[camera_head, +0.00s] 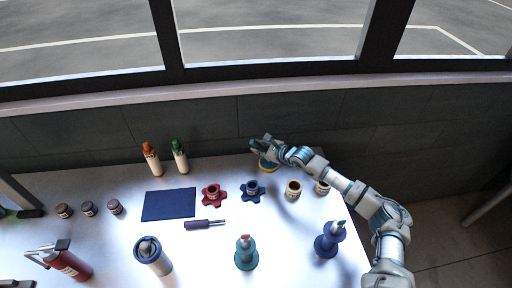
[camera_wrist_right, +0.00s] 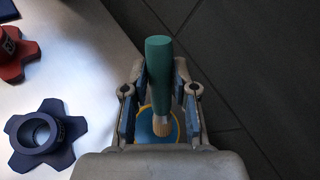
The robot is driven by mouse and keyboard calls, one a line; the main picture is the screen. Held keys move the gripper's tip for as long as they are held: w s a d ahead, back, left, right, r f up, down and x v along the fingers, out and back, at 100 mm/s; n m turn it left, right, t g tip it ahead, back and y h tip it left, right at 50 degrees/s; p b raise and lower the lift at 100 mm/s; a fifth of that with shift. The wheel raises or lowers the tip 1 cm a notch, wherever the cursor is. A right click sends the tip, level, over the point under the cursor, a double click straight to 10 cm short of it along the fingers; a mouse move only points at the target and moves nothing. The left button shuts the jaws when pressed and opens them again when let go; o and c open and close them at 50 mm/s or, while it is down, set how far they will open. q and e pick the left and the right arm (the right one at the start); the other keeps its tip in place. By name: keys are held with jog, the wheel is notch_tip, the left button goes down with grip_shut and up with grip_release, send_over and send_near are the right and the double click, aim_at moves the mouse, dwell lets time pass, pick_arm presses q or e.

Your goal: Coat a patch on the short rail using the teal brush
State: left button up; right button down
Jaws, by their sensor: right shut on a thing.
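My right gripper (camera_head: 262,146) is at the far edge of the white table, right of centre. It is shut on the teal brush (camera_wrist_right: 158,68). In the right wrist view the brush's pale bristles (camera_wrist_right: 163,126) appear over a blue round thing with a yellow rim (camera_wrist_right: 146,112). I cannot make out the short rail for certain. My left gripper is out of view.
A blue star-shaped holder (camera_head: 252,191) and a red one (camera_head: 213,195) stand left of the gripper. Cream jars (camera_head: 293,189) stand to its right. Teal (camera_head: 246,255) and blue (camera_head: 327,243) stands are in front.

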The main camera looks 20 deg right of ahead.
jog(key=shift+d+f, duration=0.15)
jog(key=shift+d, duration=0.45)
jog(key=shift+d+f, duration=0.15)
jog(key=shift+d, duration=0.4)
jog(key=shift+a, duration=1.35)
jog(key=shift+d+f+b, duration=0.15)
jog(key=shift+d+f, duration=0.05)
jog(key=shift+d, duration=0.4)
jog(key=shift+d+f+b, duration=0.15)
jog(key=shift+d+f, duration=0.05)
jog(key=shift+d, duration=0.4)
jog(key=shift+a+r, duration=0.2)
jog(key=shift+a, duration=0.85)
jog(key=shift+d+f, duration=0.25)
jog(key=shift+d, duration=0.65)
jog(key=shift+a+r, duration=0.1)
jog(key=shift+a, duration=0.65)
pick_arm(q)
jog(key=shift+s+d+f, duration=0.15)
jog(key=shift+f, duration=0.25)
pick_arm(e)
jog(key=shift+d, duration=0.1)
